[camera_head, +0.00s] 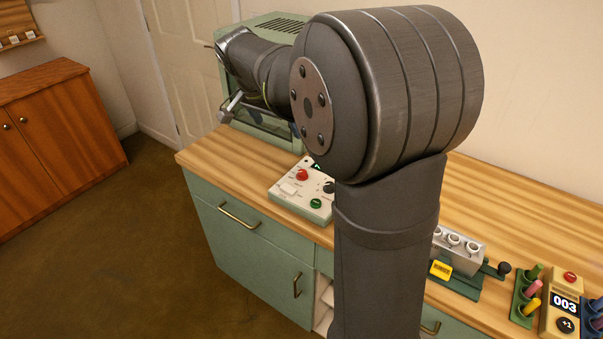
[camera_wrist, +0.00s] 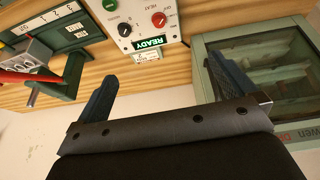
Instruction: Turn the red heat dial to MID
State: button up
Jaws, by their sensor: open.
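The red heat dial (camera_wrist: 159,19) is on a pale control box (camera_wrist: 178,36), under a HEAT label in the wrist view, which shows the box upside down. The small marks around the dial are too small to read, so I cannot tell its setting. In the head view the red dial (camera_head: 302,175) is on the box at the counter's front, partly behind my arm. My gripper (camera_wrist: 162,68) is open and empty, its two fingers apart. It is clear of the dial, up by the green oven in the head view.
The box also has a dark knob (camera_wrist: 125,29), a green button (camera_wrist: 109,4) and a READY display (camera_wrist: 150,42). A green oven (camera_wrist: 262,80) with a glass door stands beside it. A green rack device (camera_head: 462,280) stands right on the wooden counter (camera_head: 235,153).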

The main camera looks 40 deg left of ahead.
jog(key=shift+s+r, duration=0.25)
jog(key=shift+r, duration=0.3)
jog(key=shift+c, duration=0.2)
